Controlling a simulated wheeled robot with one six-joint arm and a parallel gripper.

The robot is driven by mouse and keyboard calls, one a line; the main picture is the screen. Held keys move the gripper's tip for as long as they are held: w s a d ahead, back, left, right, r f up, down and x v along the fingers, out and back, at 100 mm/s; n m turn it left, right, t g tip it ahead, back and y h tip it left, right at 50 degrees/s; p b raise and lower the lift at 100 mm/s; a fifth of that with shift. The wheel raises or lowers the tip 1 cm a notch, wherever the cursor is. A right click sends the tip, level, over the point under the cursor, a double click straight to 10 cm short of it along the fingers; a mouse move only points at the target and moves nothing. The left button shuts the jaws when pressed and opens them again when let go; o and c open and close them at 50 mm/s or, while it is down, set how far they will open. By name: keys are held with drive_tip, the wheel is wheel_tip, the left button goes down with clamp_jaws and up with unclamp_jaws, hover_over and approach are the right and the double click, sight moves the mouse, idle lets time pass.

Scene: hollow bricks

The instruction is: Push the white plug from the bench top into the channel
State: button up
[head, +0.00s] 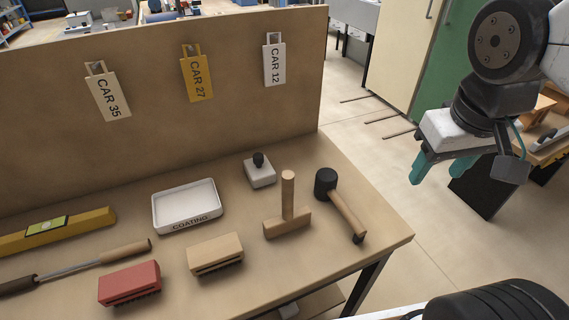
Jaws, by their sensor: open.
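I cannot make out a channel. My gripper (443,176) has teal fingers spread apart and empty. It hangs in the air at the right, beyond the bench's right edge, apart from the white block.
A black-headed mallet (346,210), a wooden T-shaped tool (288,220), a white COATING tray (159,219), a tan brush-like block (215,256), a red one (129,284) and a yellow level (85,222) lie on the bench. Tags hang on the back panel (220,125).

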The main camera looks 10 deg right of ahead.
drive_tip(key=w+a+f+n+t, duration=0.1)
drive_tip(key=w+f+n+t, duration=0.15)
drive_tip(key=w, duration=1.05)
drive_tip(key=w+a+f+n+t, duration=0.15)
drive_tip(key=w+t, duration=0.25)
drive_tip(key=w, duration=0.9)
drive_tip(key=n+g+y, duration=0.4)
drive_tip(key=n+y, duration=0.4)
drive_tip(key=y, duration=0.2)
approach(259, 155)
wheel_tip(259, 155, down, 2)
drive_tip(key=a, duration=0.1)
drive_tip(key=shift+t, duration=0.25)
drive_tip(key=x, duration=0.8)
drive_tip(key=shift+w+a+r, duration=0.1)
drive_tip(key=shift+w+a, duration=0.05)
drive_tip(key=shift+a, duration=0.2)
drive_tip(key=shift+c, duration=0.3)
clamp_jaws()
drive_tip(key=shift+r, duration=0.1)
